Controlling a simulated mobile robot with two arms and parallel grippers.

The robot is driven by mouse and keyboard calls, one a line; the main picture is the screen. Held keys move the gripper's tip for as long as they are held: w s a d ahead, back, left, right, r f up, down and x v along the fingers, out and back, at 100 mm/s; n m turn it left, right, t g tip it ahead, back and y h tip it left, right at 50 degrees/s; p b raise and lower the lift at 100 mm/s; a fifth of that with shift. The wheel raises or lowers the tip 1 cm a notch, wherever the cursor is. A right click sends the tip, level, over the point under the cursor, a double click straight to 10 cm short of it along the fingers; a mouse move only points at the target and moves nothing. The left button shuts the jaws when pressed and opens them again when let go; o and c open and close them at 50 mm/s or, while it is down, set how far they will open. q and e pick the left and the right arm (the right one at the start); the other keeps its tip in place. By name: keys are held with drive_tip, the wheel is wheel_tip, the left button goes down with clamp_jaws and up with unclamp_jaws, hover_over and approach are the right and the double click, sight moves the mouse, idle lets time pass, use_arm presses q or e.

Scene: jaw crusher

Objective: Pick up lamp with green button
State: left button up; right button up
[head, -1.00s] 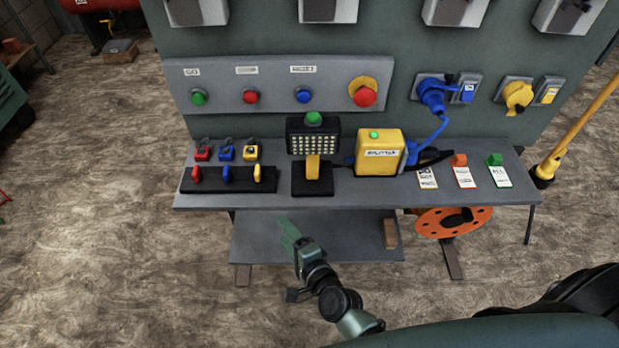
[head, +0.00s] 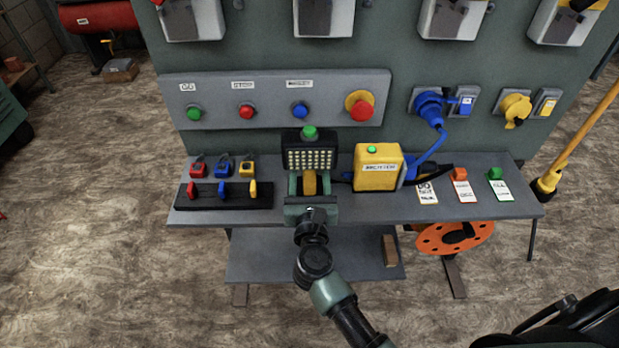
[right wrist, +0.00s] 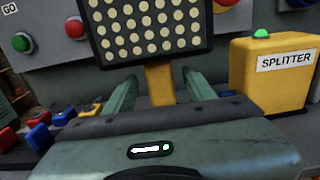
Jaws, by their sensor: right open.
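The lamp (head: 309,158) stands upright on the grey shelf, with a black head of many round lights, a green button (head: 310,131) on top and a yellow handle (head: 309,183) below. In the right wrist view the lamp head (right wrist: 150,28) fills the top, its button out of frame, and the yellow handle (right wrist: 160,84) shows below it. My right gripper (head: 309,182) is open. Its two green fingers (right wrist: 158,90) reach forward on either side of the handle, with gaps visible on both sides. My left gripper is not in view.
A yellow splitter box (head: 377,168) stands close to the right of the lamp, with a blue plug and cable. Several coloured padlocks (head: 225,168) and a black holder (head: 224,196) are on the left. Tags (head: 463,188) lie at the right. Buttons (head: 246,111) line the panel behind.

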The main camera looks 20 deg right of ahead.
drive_tip(key=shift+w+d+f, duration=0.1)
drive_tip(key=shift+w+d, duration=0.15)
drive_tip(key=shift+w, duration=0.4)
clamp_jaws()
idle(0.9)
drive_tip(key=shift+r, duration=0.2)
